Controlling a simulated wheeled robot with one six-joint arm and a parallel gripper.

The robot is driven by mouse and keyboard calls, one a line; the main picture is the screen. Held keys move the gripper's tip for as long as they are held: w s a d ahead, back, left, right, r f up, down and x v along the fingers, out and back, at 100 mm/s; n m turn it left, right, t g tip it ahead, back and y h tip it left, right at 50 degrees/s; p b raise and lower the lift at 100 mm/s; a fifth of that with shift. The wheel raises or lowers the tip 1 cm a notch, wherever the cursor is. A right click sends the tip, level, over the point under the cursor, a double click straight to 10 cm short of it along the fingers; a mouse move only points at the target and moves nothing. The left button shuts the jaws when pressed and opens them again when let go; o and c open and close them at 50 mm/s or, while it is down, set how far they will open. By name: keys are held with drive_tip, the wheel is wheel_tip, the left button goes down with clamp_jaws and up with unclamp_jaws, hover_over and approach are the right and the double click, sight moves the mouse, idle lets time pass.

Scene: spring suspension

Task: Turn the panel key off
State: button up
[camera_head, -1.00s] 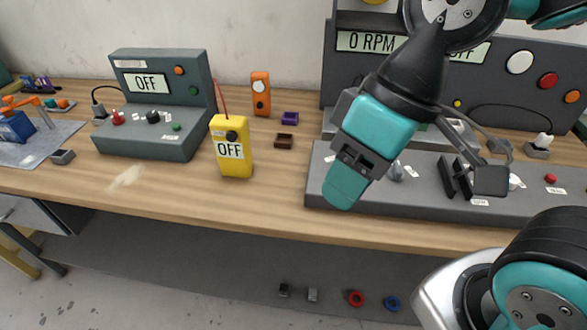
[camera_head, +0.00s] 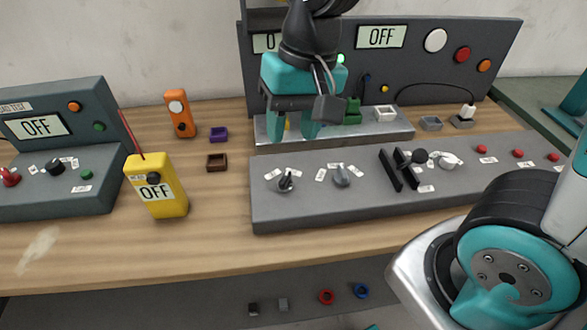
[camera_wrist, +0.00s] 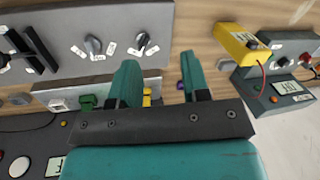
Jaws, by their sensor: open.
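The grey control panel (camera_head: 380,205) lies along the front of the bench and carries two dark rotary knobs, a left one (camera_head: 286,183) and a right one (camera_head: 341,178). Both knobs have small white labels and also show in the wrist view (camera_wrist: 142,41) (camera_wrist: 93,46). Further right are a black-ball lever and a pale round switch (camera_head: 448,160). I cannot tell from the labels which of these is the key. My gripper (camera_head: 291,126) is open and empty above the metal tray behind the knobs, apart from them; its teal fingers also show in the wrist view (camera_wrist: 160,75).
A yellow meter (camera_head: 157,190) reading OFF stands left of the panel. A grey test box (camera_head: 40,130) also reads OFF. An upright back panel (camera_head: 490,60) rises behind my gripper. Bare wood lies between the meter and the panel.

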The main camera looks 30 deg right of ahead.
drive_tip(key=w+d+f+m+h, duration=0.2)
drive_tip(key=w+f+m, duration=0.1)
drive_tip(key=w+m, duration=0.55)
drive_tip(key=p, duration=0.2)
approach(284, 178)
wheel_tip(284, 178, down, 10)
drive_tip(key=shift+w+r, duration=0.1)
drive_tip(key=shift+r, duration=0.05)
drive_tip(key=shift+c, duration=0.2)
clamp_jaws()
